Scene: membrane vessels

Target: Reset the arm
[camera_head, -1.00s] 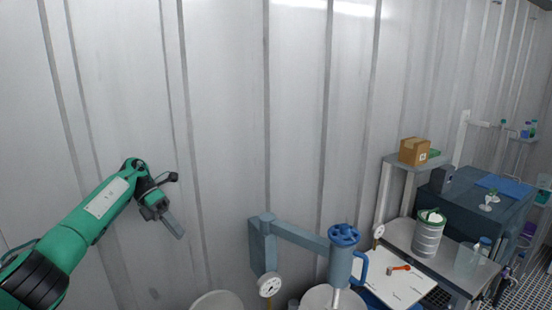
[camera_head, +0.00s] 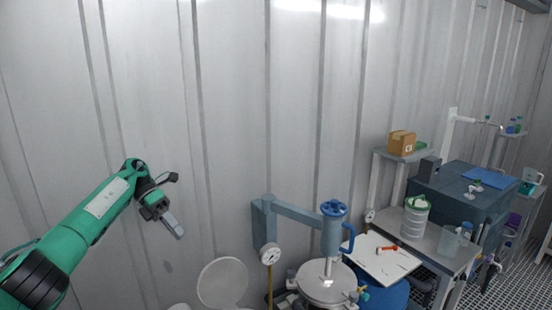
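My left arm, green with dark joints, comes in from the lower left. Its gripper (camera_head: 172,224) points down and to the right in front of the wall, touching nothing. Its fingers look like one grey bar from this side, so I cannot tell whether they are apart or together. My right arm and gripper are not in view.
A metal vessel (camera_head: 326,284) stands at the bottom centre, with a blue-handled fitting (camera_head: 333,228) on an arm above it. A round grey lid (camera_head: 222,283) stands open left of it. Right are a white board (camera_head: 383,258), a bench (camera_head: 430,240) and a cardboard box (camera_head: 401,143).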

